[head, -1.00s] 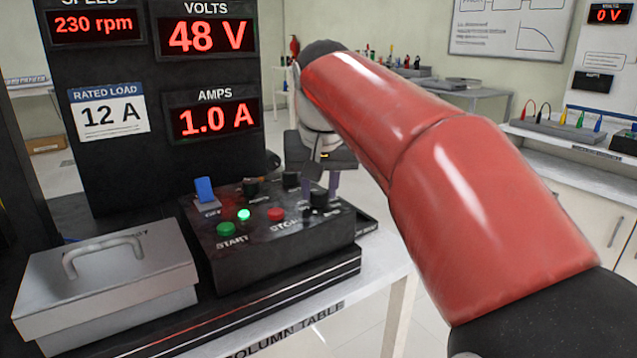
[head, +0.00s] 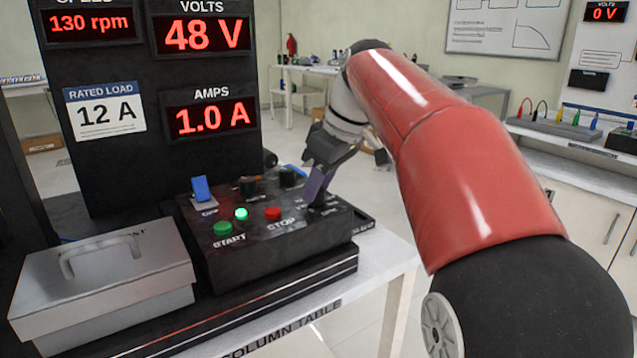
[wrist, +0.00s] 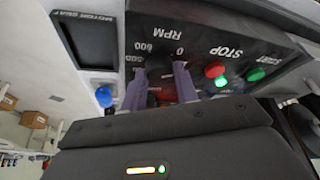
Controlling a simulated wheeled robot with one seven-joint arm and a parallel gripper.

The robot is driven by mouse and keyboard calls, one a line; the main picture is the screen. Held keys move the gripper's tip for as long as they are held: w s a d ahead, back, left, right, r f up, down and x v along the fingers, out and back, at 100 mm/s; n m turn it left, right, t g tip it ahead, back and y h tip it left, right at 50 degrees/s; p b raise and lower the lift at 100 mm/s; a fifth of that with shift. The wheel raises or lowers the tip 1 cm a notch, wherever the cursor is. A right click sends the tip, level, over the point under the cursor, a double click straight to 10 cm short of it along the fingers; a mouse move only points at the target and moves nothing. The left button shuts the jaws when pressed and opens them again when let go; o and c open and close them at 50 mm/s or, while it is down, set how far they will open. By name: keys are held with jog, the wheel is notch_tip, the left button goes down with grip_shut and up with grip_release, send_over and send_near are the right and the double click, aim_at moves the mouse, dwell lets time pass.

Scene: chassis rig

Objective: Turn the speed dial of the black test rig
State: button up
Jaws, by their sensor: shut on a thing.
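The speed dial, a dark knob on the black test rig (head: 285,245), is mostly hidden by my fingers in the head view. In the wrist view the dial (wrist: 160,72) sits between the two purple-grey fingers, below a scale marked RPM with 0 and 600. My gripper (head: 317,198) is shut on it from above, tilted, at the right end of the control panel; it also shows in the wrist view (wrist: 160,80). The speed display (head: 90,23) reads 130 rpm.
Left of my gripper are the red STOP button (head: 272,213), green START button (head: 222,228), a lit green lamp (head: 241,214) and a blue switch (head: 202,189). A grey lidded box (head: 105,275) stands at the left. Open floor lies right of the table (head: 375,290).

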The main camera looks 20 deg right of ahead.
aim_at(337, 205)
jog(key=shift+w+n+g+y, duration=0.1)
jog(key=shift+n+g+y, duration=0.45)
jog(key=shift+n, duration=1.35)
jog(key=o, duration=1)
jog(key=shift+d, duration=0.1)
jog(key=shift+v, duration=3.9)
